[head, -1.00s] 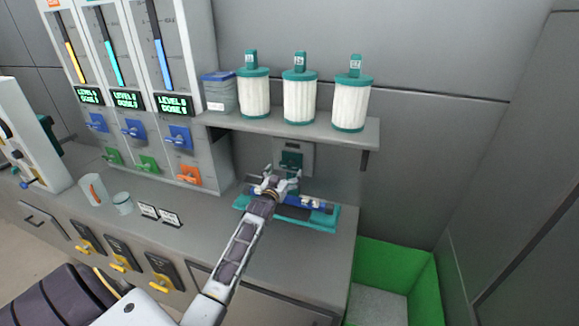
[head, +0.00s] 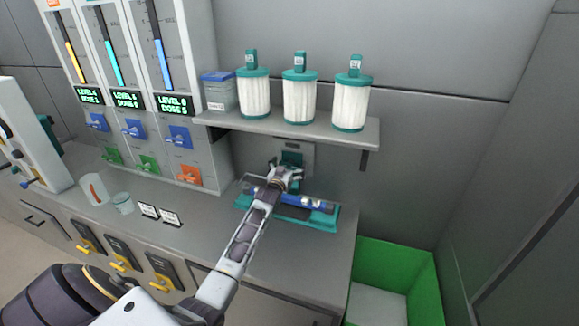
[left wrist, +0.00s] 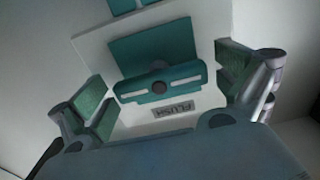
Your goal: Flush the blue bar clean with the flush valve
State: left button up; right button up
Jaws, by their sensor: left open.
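The flush valve (left wrist: 160,88) is a teal handle with two slots and a dark centre hub on a pale plate. A FLUSH label (left wrist: 173,109) sits beneath it. In the head view the valve (head: 291,158) is on the wall under the shelf, partly hidden by my gripper. My left gripper (head: 284,172) is open in front of it. In the left wrist view its green-padded fingers (left wrist: 168,85) stand on either side of the handle, with gaps. The blue bar (head: 311,202) lies in a teal tray (head: 325,222) below, partly hidden by my arm. My right gripper is out of view.
A shelf (head: 310,130) above holds several white cartridges (head: 300,97) and a blue-lidded tub (head: 219,92). Dispensers with blue levers (head: 133,128) stand left. Two cups (head: 95,189) are on the counter. A green bin (head: 395,255) is at the lower right.

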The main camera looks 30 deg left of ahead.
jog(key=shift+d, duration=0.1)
pick_arm(q)
jog(key=c, duration=1)
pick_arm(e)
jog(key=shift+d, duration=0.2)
